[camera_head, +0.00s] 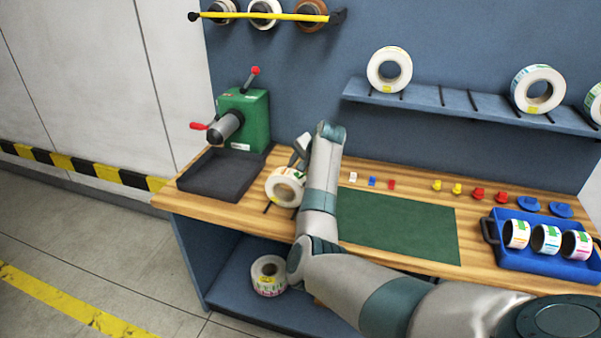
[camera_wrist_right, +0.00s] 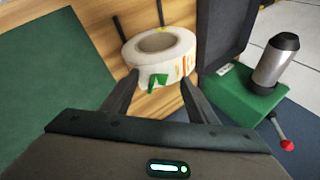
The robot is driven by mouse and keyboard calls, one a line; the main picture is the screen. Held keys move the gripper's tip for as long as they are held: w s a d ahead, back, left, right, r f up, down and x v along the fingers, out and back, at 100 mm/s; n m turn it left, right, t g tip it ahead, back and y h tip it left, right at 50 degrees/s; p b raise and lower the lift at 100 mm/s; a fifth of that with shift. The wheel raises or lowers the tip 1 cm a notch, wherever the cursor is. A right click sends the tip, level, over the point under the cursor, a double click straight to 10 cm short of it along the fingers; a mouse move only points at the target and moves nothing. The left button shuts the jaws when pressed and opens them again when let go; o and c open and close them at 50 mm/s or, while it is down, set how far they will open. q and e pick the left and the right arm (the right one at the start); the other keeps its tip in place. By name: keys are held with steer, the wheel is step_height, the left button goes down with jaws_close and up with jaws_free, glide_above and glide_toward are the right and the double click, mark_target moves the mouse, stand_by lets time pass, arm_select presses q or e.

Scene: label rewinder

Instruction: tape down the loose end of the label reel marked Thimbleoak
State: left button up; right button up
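A white label reel (camera_head: 285,187) stands on the wooden bench, left of the green mat. In the right wrist view the reel (camera_wrist_right: 159,50) shows its core opening and a green label with orange marks on its side. I cannot read any name, so I cannot tell which reel is marked Thimbleoak. My right gripper (camera_head: 299,160) is just behind the reel in the head view. In the wrist view its two fingers (camera_wrist_right: 162,80) are apart, with the reel at and between their tips; contact is unclear. My left gripper is out of view.
A green machine (camera_head: 243,118) with a spindle stands behind a dark tray (camera_head: 224,192). A blue crate (camera_head: 553,258) holds three rolls at right. More reels sit on the wall shelf (camera_head: 465,105), and one (camera_head: 268,276) lies below the bench. The green mat (camera_head: 400,226) is bare.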

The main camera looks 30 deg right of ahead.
steer(key=shift+s+a+f, duration=0.2)
steer(key=shift+a+f, duration=0.05)
steer(key=shift+f, duration=0.15)
steer(key=shift+s+d+r+b, duration=0.1)
steer(key=shift+s+r+b, duration=0.25)
steer(key=shift+r, duration=0.4)
steer(key=b+v, duration=0.1)
steer(key=v, duration=1.5)
steer(key=shift+r, duration=0.2)
steer(key=shift+d, duration=0.1)
